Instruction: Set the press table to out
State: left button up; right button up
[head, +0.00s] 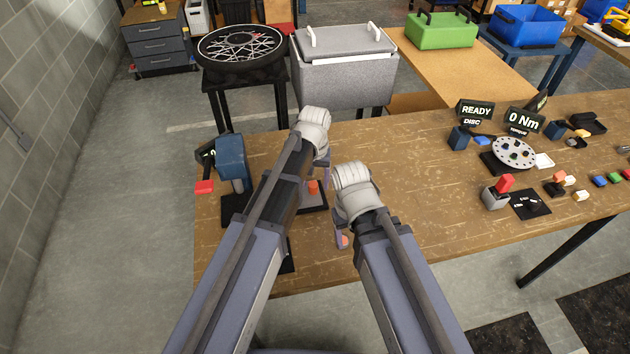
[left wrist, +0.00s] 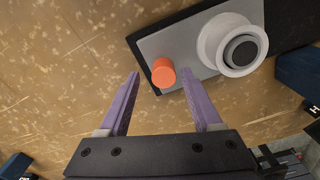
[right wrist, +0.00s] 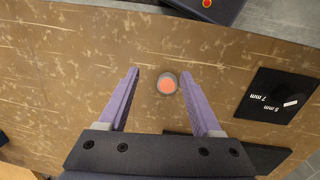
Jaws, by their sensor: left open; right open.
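A grey plate (left wrist: 180,50), which looks like the press table, lies on a dark base in the left wrist view. It carries an orange knob (left wrist: 163,72) and a white ring (left wrist: 233,44) with a dark centre. The knob also shows in the head view (head: 313,187), beside the blue press (head: 232,160). My left gripper (left wrist: 160,70) is open, with the knob between its fingertips in the picture; I cannot tell whether they touch it. My right gripper (right wrist: 160,72) is open above the wooden bench. A small orange-topped round piece (right wrist: 167,84) appears between its fingers. My arms hide part of the press area.
The wooden bench (head: 420,180) is bare in its middle. On the right stand a READY sign (head: 475,109), a 0 Nm sign (head: 524,120), a grey disc (head: 513,152) and a red-handled block (head: 497,192). A black labelled mat (right wrist: 277,92) lies right in the right wrist view.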

jog(key=shift+r, duration=0.1)
pick_arm(q)
notch_tip(320, 180, up, 8)
jog(key=p, duration=0.8)
pick_arm(e)
notch_tip(320, 180, up, 8)
pick_arm(q)
jog(key=shift+f, duration=0.1)
pick_arm(e)
jog(key=shift+f, duration=0.2)
pick_arm(q)
jog(key=shift+s, duration=0.15)
jog(key=s+a+f+m+b, duration=0.1)
jog(key=s, duration=0.7)
jog(key=s+f+m+y+b, duration=0.1)
jog(key=s+f+m+b, duration=0.1)
jog(key=s, duration=0.7)
jog(key=shift+s+a, duration=0.3)
jog(key=shift+a, duration=0.05)
pick_arm(e)
notch_tip(320, 180, down, 3)
jog(key=shift+f, duration=0.1)
